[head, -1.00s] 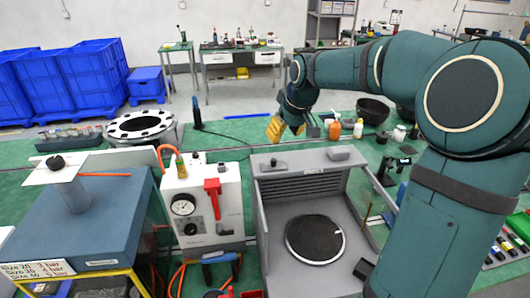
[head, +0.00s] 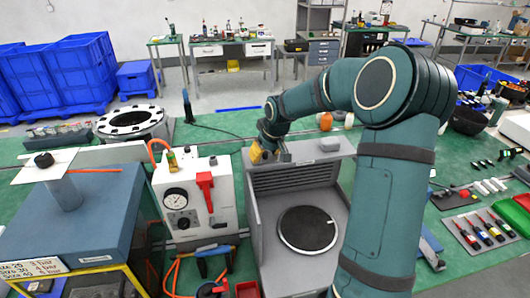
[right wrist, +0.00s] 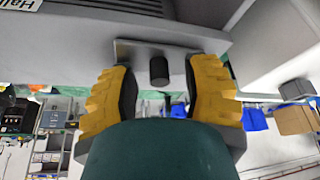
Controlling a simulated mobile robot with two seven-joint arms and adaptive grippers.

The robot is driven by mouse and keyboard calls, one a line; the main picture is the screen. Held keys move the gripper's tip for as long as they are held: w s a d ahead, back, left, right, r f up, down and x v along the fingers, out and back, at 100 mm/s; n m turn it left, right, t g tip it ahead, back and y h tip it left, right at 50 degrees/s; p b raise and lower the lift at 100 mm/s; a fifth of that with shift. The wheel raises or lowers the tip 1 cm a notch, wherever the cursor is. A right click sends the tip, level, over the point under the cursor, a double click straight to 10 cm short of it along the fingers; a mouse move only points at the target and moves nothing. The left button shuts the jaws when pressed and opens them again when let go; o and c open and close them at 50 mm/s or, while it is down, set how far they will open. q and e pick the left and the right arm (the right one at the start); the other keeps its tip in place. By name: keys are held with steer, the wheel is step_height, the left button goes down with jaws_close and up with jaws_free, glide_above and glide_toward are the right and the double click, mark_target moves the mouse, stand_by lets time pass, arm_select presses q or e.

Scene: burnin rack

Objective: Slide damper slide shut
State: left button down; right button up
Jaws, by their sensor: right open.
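The grey burn-in box (head: 267,225) stands open on the green bench, with a round dark disc (head: 307,229) inside it. The damper slide (head: 284,157) is a small grey plate at the top left of the box, partly hidden by my gripper. In the right wrist view the slide plate (right wrist: 132,50) carries a short black knob (right wrist: 159,70). My right gripper (head: 258,153) is at the slide. Its yellow fingers (right wrist: 159,88) are open, one on each side of the knob, with gaps between. My left gripper is out of view.
A white gauge unit (head: 196,195) with a red lever (head: 206,190) stands left of the box. A grey block (head: 329,144) sits on the box's top right. A blue-grey block with a post (head: 75,225) is farther left. Bottles and tools lie on the right bench.

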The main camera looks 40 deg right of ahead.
jaws_close()
steer(key=shift+s, duration=0.1)
steer(key=s+d, duration=0.1)
steer(key=d, duration=0.1)
steer(key=s+d, duration=0.2)
steer(key=d, duration=0.1)
steer(key=shift+d+r, duration=0.1)
steer(key=shift+d, duration=0.25)
steer(key=shift+a, duration=0.1)
jaws_free()
steer(key=v, duration=1.2)
